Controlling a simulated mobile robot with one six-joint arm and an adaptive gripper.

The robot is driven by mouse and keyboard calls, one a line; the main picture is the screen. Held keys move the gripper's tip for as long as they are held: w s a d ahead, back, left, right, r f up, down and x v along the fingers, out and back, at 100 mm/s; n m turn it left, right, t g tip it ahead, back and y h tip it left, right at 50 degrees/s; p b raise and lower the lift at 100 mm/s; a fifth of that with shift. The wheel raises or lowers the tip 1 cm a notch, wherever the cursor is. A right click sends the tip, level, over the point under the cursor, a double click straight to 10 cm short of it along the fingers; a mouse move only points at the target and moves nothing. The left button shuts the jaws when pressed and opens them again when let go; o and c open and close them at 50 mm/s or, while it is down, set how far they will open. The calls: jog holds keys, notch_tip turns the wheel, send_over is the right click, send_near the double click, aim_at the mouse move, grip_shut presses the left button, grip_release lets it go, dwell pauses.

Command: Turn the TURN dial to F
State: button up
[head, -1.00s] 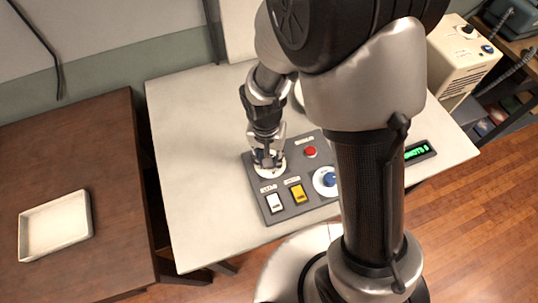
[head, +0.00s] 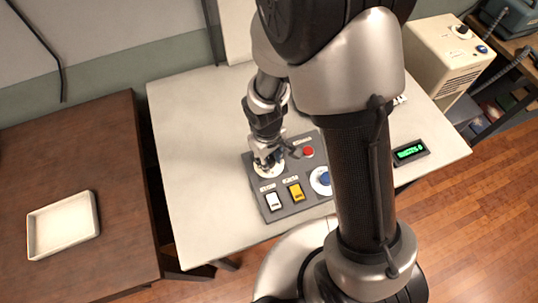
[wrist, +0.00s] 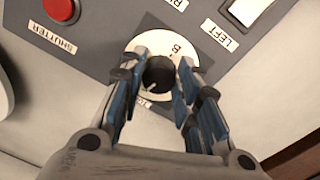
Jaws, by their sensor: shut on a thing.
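The dial is a black knob (wrist: 158,74) on a round white plate (wrist: 150,45) in the wrist view. A letter that looks like B shows on the plate's far side; the other marks are hidden or too small to read. A small pale line shows on the knob's near edge. My gripper (wrist: 158,80) has its blue-padded fingers on both sides of the knob and is shut on it. In the head view my gripper (head: 266,160) points down onto the white plate (head: 268,173) on the grey control panel (head: 287,207).
The panel also has a white switch (head: 273,201), a yellow switch (head: 295,192), a red button (head: 308,152) and a blue knob (head: 324,179) close by. A green-lit display (head: 410,151) lies to the right. A white tray (head: 62,224) sits on the brown table at left.

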aim_at(269, 162)
jog(key=shift+n+p, duration=0.45)
jog(key=shift+n, duration=0.65)
jog(key=o, duration=1.1)
jog(key=shift+c, duration=0.2)
notch_tip(269, 162, up, 12)
jog(key=shift+s+a, duration=0.15)
jog(key=shift+s, duration=0.05)
jog(key=shift+r, duration=0.1)
